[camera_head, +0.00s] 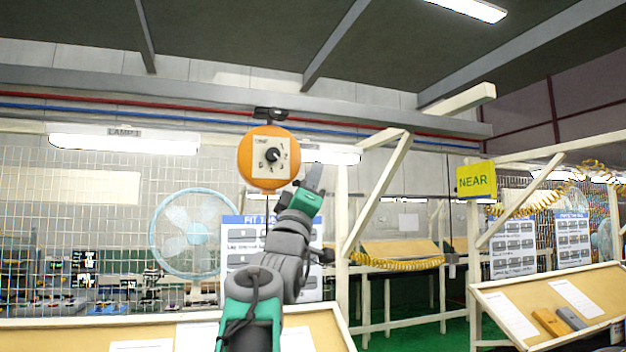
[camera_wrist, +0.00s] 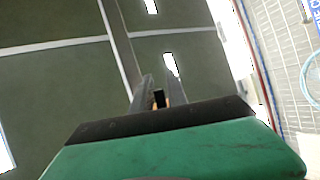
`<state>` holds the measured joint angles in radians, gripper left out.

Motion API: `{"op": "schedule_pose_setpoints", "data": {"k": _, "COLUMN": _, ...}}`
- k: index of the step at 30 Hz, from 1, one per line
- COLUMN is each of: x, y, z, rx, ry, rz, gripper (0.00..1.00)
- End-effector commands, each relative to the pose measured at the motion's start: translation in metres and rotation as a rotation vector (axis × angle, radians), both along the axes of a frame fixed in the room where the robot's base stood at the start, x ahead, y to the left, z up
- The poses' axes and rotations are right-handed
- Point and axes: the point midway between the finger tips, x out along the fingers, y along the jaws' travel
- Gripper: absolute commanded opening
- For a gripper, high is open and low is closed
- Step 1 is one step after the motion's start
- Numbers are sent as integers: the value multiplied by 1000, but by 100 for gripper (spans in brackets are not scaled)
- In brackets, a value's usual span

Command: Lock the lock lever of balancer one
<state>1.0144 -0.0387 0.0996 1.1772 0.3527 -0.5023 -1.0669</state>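An orange round balancer (camera_head: 246,172) hangs from a dark bracket under the overhead rail in the head view. Its front has a pale plate (camera_head: 260,170) with numbers and a black knob (camera_head: 272,155). I cannot make out a separate lock lever. My gripper (camera_head: 316,176) points upward just right of and below the balancer, and appears apart from it. In the wrist view its two fingers (camera_wrist: 159,76) stand with a narrow gap between them. A black piece and a bit of orange show low in the gap; I cannot tell what they belong to.
A white wooden frame (camera_head: 342,230) with a diagonal brace stands right of my arm. A yellow NEAR sign (camera_head: 476,181) hangs farther right. A blue fan (camera_head: 188,232) and wire mesh are behind on the left. A slanted bench (camera_head: 545,300) is at the right. The space above my gripper looks clear.

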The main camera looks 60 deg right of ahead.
Motion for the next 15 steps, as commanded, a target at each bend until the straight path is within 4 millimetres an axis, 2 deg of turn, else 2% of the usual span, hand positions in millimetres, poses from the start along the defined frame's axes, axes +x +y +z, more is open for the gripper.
{"op": "schedule_pose_setpoints", "data": {"k": 5, "x": 0, "y": 0, "z": 0, "rx": 0, "ry": -1, "rz": 1, "gripper": 33}}
{"op": "schedule_pose_setpoints", "data": {"k": 11, "x": 0, "y": 0, "z": -1, "rx": 1, "ry": -1, "rz": 0, "gripper": 33}}
{"op": "schedule_pose_setpoints", "data": {"k": 15, "x": -1, "y": 10, "z": -13, "rx": 0, "ry": -1, "rz": 1, "gripper": 33}}
